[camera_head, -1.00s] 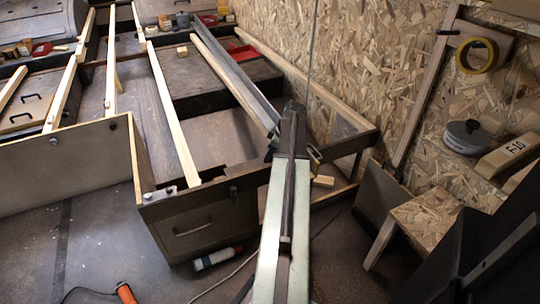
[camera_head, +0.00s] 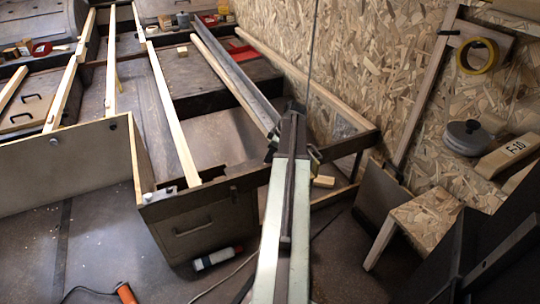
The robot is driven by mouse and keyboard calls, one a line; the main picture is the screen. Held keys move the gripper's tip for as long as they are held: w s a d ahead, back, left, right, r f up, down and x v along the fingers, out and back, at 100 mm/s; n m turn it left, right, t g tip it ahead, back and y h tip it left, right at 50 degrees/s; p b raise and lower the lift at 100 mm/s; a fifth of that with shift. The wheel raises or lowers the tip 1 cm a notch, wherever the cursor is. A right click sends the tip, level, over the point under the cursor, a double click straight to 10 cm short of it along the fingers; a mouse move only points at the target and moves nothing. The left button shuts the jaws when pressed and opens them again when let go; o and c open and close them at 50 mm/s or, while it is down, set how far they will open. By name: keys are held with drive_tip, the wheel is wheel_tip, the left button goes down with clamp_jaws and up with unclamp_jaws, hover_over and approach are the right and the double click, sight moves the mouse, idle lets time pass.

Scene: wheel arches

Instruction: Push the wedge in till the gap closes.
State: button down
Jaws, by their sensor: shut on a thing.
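My arm reaches away from the bottom middle. My gripper (camera_head: 291,122) is at its far end, at the near end of a grey rail and a pale pole. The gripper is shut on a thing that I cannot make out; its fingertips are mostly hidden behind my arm. I cannot pick out a wedge or its gap for certain. A small pale wooden block (camera_head: 323,181) lies to the right of my arm, apart from it, by the frame's lower bar.
A chipboard wall (camera_head: 370,70) stands on the right, with a yellow tape roll (camera_head: 463,57) and a round grey tin (camera_head: 467,137). Long battens (camera_head: 172,118) cross on the left. A cylinder (camera_head: 217,258) and an orange-handled tool (camera_head: 126,293) lie on the floor.

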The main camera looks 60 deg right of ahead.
drive_tip(key=shift+w+a, duration=0.1)
drive_tip(key=shift+a, duration=0.1)
drive_tip(key=c, duration=1.3)
unclamp_jaws()
drive_tip(key=shift+c, duration=0.2)
drive_tip(key=shift+r, duration=0.1)
drive_tip(key=p+v, duration=0.7)
drive_tip(key=shift+r, duration=0.25)
